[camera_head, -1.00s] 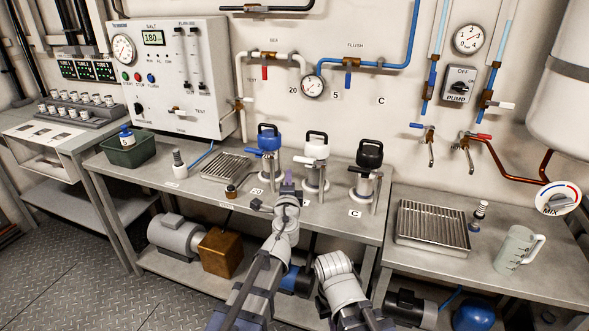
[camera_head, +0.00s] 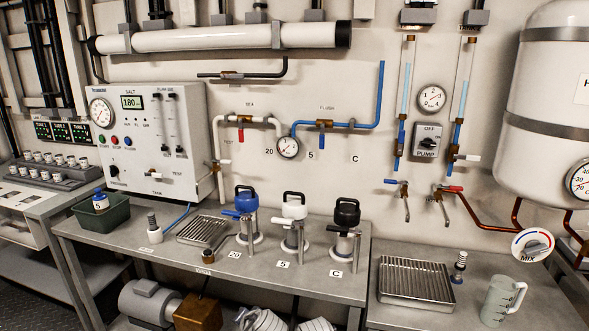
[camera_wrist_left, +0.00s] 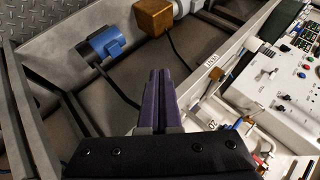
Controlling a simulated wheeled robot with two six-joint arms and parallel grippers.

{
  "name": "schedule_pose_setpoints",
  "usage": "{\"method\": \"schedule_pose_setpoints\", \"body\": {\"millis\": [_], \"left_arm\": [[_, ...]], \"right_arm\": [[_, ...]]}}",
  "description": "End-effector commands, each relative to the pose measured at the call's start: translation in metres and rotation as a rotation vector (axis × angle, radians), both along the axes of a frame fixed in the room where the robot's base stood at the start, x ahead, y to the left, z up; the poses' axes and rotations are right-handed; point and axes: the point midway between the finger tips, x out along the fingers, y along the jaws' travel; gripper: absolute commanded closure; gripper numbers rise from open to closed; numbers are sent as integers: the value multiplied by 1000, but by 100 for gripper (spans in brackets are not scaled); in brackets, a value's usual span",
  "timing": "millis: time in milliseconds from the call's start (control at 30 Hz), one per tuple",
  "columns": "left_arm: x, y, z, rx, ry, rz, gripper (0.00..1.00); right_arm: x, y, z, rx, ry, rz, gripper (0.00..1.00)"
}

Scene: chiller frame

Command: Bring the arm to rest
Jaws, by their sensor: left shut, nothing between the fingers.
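My left gripper (camera_wrist_left: 157,95) shows in the left wrist view with its two purple fingers shut together and nothing between them. It points over the lower shelf (camera_wrist_left: 145,75) under the bench, apart from the things there. In the head view only rounded pale links of my arms (camera_head: 262,320) show at the bottom edge, in front of the bench (camera_head: 300,279). Neither gripper shows in the head view, and my right gripper is hidden from both views.
Blue (camera_head: 245,199), white (camera_head: 294,210) and black-topped housings (camera_head: 346,214) stand on the bench. A green bin (camera_head: 103,218) is at left, a ribbed tray (camera_head: 415,283) and jug (camera_head: 500,301) at right. A brown box (camera_wrist_left: 155,17) and blue motor (camera_wrist_left: 105,44) are below.

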Motion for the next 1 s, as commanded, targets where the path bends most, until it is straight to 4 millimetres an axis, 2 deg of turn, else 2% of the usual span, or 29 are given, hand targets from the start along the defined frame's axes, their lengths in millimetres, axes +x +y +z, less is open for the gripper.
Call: {"method": "schedule_pose_setpoints", "body": {"millis": [33,100,200,300,433,500,667,900,1000], "left_arm": [[-20,-9,-17,-67,86,40,100],[-48,-23,-38,-153,209,86,100],[-85,-44,-58,-254,371,130,100],[-120,-65,-69,-335,523,155,100],[-165,-92,-74,-424,714,166,100],[-160,-89,-48,-417,697,168,100],[-159,-89,-16,-416,694,168,100],[-159,-89,40,-417,691,168,100],[-159,-89,56,-416,691,168,100]], "right_arm": [[0,0,0,0,0,0,100],[0,0,0,0,0,0,100],[0,0,0,0,0,0,100],[0,0,0,0,0,0,100],[0,0,0,0,0,0,100],[0,0,26,0,0,0,100],[0,0,58,0,0,0,100],[0,0,114,0,0,-1,100],[0,0,130,0,0,-1,100]]}}
